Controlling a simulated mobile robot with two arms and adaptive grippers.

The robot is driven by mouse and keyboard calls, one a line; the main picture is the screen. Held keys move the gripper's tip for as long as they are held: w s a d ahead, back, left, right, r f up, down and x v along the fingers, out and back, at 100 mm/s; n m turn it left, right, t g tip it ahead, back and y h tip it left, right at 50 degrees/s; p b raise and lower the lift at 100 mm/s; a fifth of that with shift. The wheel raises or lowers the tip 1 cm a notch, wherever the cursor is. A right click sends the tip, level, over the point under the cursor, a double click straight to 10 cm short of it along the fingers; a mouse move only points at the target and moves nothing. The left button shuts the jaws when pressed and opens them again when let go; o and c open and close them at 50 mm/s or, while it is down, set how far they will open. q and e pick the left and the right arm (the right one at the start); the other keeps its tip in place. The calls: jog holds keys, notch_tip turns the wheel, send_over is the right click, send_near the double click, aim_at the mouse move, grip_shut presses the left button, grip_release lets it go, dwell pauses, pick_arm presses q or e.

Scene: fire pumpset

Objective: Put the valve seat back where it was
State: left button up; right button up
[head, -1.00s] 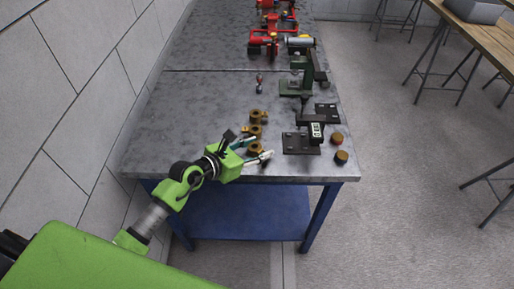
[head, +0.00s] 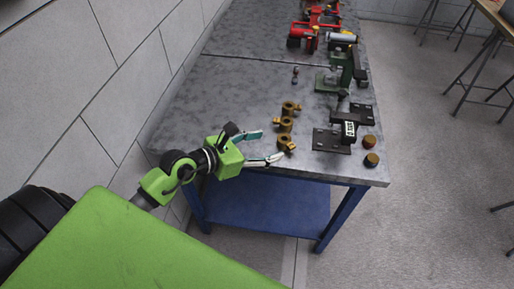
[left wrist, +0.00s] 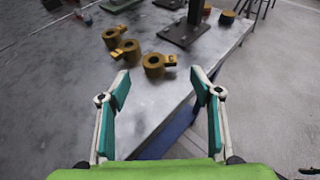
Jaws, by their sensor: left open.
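Three brass ring-shaped fittings with side lugs stand in a row near the front of the grey workbench (head: 215,105): the front one (head: 286,143), the middle one (head: 285,124) and the back one (head: 290,107). I cannot tell which, if any, is the valve seat. My left gripper (head: 272,146) is open and empty, just left of the front fitting. In the left wrist view the front fitting (left wrist: 154,66) lies beyond the gap between the open fingertips (left wrist: 160,75); the middle (left wrist: 126,51) and back (left wrist: 112,38) ones are up and left. My right gripper is not seen.
A dark stand with a digital gauge (head: 349,131) is right of the fittings. A green press (head: 340,75) and red pump parts (head: 316,30) stand behind.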

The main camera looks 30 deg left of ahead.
pick_arm(q)
jog(key=shift+v, duration=1.5)
